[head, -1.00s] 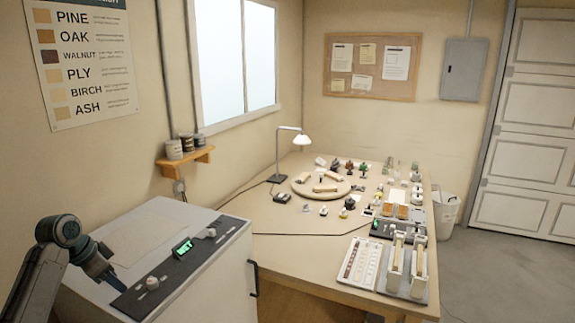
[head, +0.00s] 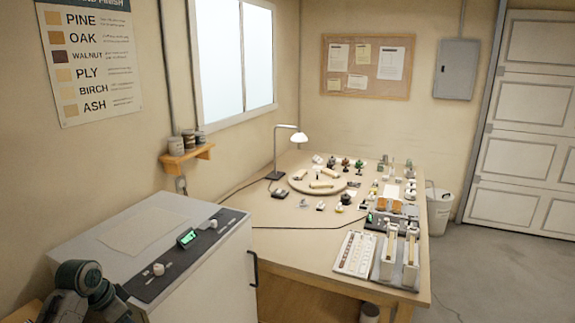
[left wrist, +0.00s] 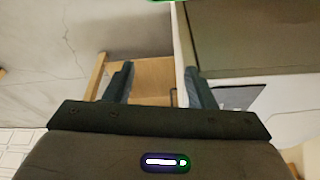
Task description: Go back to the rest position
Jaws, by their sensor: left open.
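My left gripper shows in the left wrist view (left wrist: 158,82), with its two dark fingers spread apart and nothing between them. Behind the fingers are a wooden surface and the edge of a white cabinet side. In the head view my left arm is at the lower left corner, in front of the white cabinet (head: 205,275); its fingertips cannot be made out there. My right gripper is in neither view.
The cabinet top has a dark control panel (head: 172,262) with knobs and a green display. The wooden bench (head: 285,240) to the right holds a round board (head: 300,187), a lamp (head: 298,138) and many small items. Grey floor (head: 490,275) is open at the right.

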